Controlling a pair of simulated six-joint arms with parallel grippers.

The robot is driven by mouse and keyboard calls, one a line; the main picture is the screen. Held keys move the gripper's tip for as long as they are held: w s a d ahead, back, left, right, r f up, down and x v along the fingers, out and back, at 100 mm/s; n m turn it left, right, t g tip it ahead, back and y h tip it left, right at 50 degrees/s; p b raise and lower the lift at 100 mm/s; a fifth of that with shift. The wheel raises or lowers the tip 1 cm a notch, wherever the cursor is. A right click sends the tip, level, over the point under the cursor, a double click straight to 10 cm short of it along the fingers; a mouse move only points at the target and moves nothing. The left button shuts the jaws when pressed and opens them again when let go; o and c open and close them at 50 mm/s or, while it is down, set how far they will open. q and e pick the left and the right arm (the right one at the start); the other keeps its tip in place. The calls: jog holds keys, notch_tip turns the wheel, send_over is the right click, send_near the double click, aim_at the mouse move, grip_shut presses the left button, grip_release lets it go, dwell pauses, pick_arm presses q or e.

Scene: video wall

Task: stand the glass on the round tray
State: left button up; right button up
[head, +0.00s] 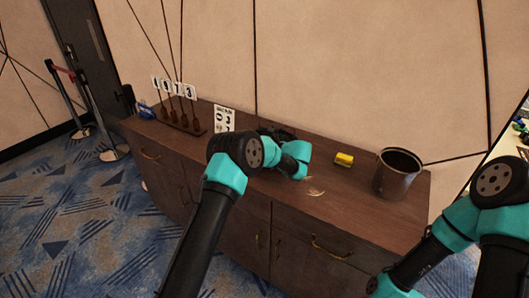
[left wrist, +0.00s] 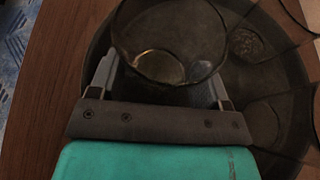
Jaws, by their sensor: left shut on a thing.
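A clear glass (left wrist: 168,40) is between the fingers of my left gripper (left wrist: 163,78) in the left wrist view. The gripper is shut on it. The glass is over the dark round tray (left wrist: 235,90); I cannot tell whether its base touches the tray. In the head view my left arm reaches over the wooden cabinet and hides most of the tray, the glass and the gripper. My right arm shows at the lower right, but its fingers are not in view.
Other clear glasses (left wrist: 268,38) stand at the tray's right side, close to the held glass.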

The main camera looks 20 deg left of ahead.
pick_arm(q)
jog(key=shift+f, duration=0.1)
jog(key=o, duration=1.1)
jog(key=shift+d+r, duration=0.2)
jog(key=shift+r, duration=0.05)
jog(key=v, duration=1.1)
jog(key=shift+s+d+r, duration=0.1)
jog(key=shift+d, duration=0.2)
